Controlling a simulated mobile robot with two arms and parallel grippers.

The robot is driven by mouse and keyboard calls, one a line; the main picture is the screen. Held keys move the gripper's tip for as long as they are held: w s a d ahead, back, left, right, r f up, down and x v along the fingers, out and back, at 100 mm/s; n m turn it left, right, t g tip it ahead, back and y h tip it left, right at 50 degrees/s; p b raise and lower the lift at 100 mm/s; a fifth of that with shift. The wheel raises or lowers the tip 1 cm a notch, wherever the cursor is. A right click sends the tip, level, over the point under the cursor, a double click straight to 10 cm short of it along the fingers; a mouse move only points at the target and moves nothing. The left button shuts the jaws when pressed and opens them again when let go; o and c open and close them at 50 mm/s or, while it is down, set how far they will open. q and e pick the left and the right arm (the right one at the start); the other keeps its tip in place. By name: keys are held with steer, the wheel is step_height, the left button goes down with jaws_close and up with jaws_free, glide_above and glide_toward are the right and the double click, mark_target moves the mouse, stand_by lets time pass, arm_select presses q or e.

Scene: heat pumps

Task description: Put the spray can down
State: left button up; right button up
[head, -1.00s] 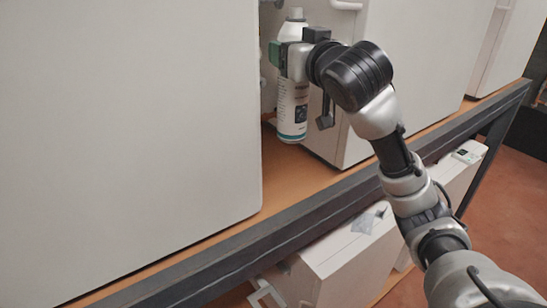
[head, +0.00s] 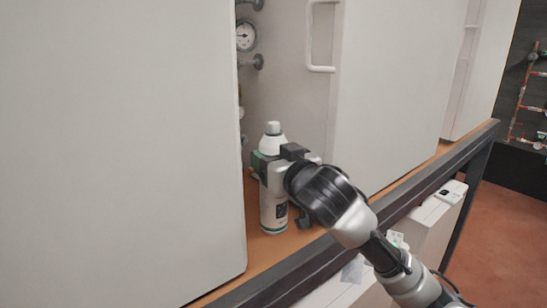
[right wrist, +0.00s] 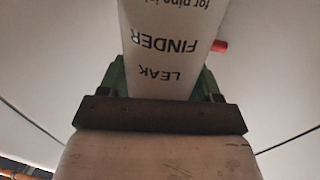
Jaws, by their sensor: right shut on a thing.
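The spray can (head: 274,212) is white with a dark label patch, a teal band near its base and a white cap. It is upright in the gap between two large white units, at the wooden shelf (head: 263,258). My right gripper (head: 268,167) is shut around the can's upper body. I cannot tell for sure whether the can's base touches the shelf. In the right wrist view the can (right wrist: 172,50) stands between the green finger pads, with "LEAK FINDER" lettering upside down. My left gripper is not in view.
A large white unit (head: 120,150) stands close on the left, another (head: 395,90) on the right with a white handle (head: 320,68). A pressure gauge (head: 246,36) and pipe fittings are behind the can. A dark rail (head: 410,195) runs along the shelf's front edge.

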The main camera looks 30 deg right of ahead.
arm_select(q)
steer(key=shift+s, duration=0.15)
arm_select(e)
steer(key=shift+f, duration=0.15)
steer(key=o, duration=1.4)
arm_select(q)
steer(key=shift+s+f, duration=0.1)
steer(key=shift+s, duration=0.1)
arm_select(e)
steer(key=shift+o, duration=0.5)
arm_select(q)
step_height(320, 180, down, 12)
steer(key=b, duration=1.2)
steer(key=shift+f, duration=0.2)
arm_select(e)
steer(key=s+a, duration=0.1)
steer(key=s, duration=1.1)
